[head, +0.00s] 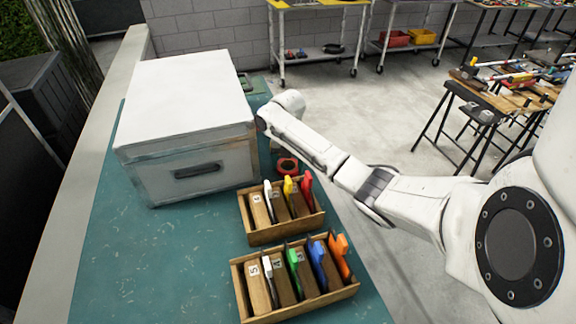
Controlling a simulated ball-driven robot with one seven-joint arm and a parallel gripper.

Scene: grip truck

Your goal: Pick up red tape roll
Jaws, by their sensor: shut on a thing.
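A red tape roll (288,166) with a dark centre sits on the teal worktop, right of the white box and just behind the rear wooden tray. My white arm reaches in from the right, and its wrist end shows above and behind the roll, by the right edge of the box. My gripper's fingers do not show; they are hidden behind the wrist and arm. I cannot see from this view whether anything touches the roll.
A large white lidded box (185,125) fills the left rear of the worktop (150,255). A rear wooden tray (285,235) and a front wooden tray (303,312) hold coloured-handled tools. The worktop's left front is clear.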

